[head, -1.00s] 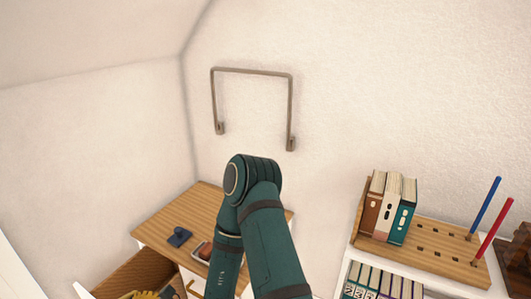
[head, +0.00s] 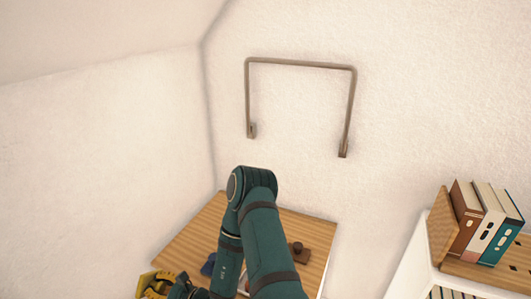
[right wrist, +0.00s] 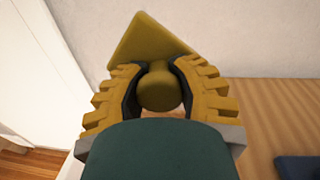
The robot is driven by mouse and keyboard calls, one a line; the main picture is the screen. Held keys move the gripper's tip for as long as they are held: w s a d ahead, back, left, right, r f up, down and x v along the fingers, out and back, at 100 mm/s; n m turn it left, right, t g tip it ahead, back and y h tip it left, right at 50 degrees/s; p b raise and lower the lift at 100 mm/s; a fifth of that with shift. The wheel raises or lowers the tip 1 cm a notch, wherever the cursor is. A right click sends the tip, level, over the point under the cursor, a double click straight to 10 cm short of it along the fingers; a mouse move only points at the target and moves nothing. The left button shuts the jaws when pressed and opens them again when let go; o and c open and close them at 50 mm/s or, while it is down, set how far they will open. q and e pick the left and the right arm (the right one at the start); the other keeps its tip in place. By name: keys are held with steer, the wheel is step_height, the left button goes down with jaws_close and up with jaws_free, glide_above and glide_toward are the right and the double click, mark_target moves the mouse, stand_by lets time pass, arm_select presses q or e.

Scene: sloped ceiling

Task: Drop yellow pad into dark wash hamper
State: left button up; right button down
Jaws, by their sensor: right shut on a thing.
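The yellow pad (right wrist: 150,38) shows in the right wrist view as a flat angular plate with a round knob. My right gripper (right wrist: 158,78) is shut on the knob, a finger on each side, with the plate beyond the fingertips. In the head view the right gripper (head: 163,285) is at the lower left, by the left edge of the wooden desk top, partly cut off by the frame. My left gripper is not in view. No dark wash hamper shows in these frames.
The wooden desk top (head: 190,240) carries a dark blue item (head: 208,265) and a small brown item (head: 299,253). A white shelf with books (head: 485,225) stands at the right. A metal bar (head: 300,63) is on the wall. Wooden floor (right wrist: 22,160) shows at lower left in the wrist view.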

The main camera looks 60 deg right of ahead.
steer(key=d+f+m+h+b, duration=0.1)
steer(key=d+f+h+b, duration=0.1)
steer(key=f+b, duration=0.3)
step_height(320, 180, down, 4)
steer(key=shift+s+d+r+b, duration=0.15)
steer(key=shift+d+b, duration=0.2)
steer(key=shift+d, duration=0.35)
steer(key=c, duration=0.7)
jaws_free()
steer(key=s, duration=0.8)
steer(key=s+d, duration=0.1)
steer(key=s, duration=0.3)
